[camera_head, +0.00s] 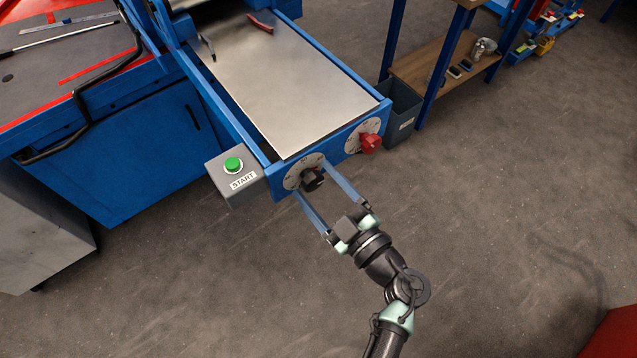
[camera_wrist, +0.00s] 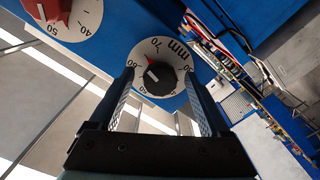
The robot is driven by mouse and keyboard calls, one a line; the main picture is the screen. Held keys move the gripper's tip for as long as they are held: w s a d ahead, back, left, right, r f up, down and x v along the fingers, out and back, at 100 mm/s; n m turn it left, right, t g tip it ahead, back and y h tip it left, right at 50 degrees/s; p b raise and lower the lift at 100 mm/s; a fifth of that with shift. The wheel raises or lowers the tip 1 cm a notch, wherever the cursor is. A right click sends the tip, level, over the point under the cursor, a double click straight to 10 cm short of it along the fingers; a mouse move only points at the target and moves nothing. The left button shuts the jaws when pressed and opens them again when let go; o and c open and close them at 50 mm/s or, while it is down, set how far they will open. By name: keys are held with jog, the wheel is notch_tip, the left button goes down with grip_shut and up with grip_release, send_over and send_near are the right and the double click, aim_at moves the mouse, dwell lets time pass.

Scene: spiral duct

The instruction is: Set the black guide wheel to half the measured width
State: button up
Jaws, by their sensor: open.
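The black guide wheel (camera_head: 313,181) sits on a round white scale (camera_head: 293,180) on the blue front face of the machine. In the wrist view the black wheel (camera_wrist: 158,80) carries a white mark, and a red pointer shows at its upper left. The scale (camera_wrist: 172,50) there bears "mm" and numbers such as 70, partly cut by the fingers. My gripper (camera_head: 311,177) is open, with one finger on each side of the black wheel. Whether either finger touches it I cannot tell. The exact setting is too small to read.
A red wheel (camera_head: 370,143) with its own scale is to the right on the same face. A grey box with a green START button (camera_head: 233,164) stands to the left. The metal bed (camera_head: 285,85) holds a red-handled tool (camera_head: 261,24). A grey bin (camera_head: 402,110) stands right.

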grip_shut()
dwell(0.4)
jog(key=shift+n, duration=2.8)
grip_release()
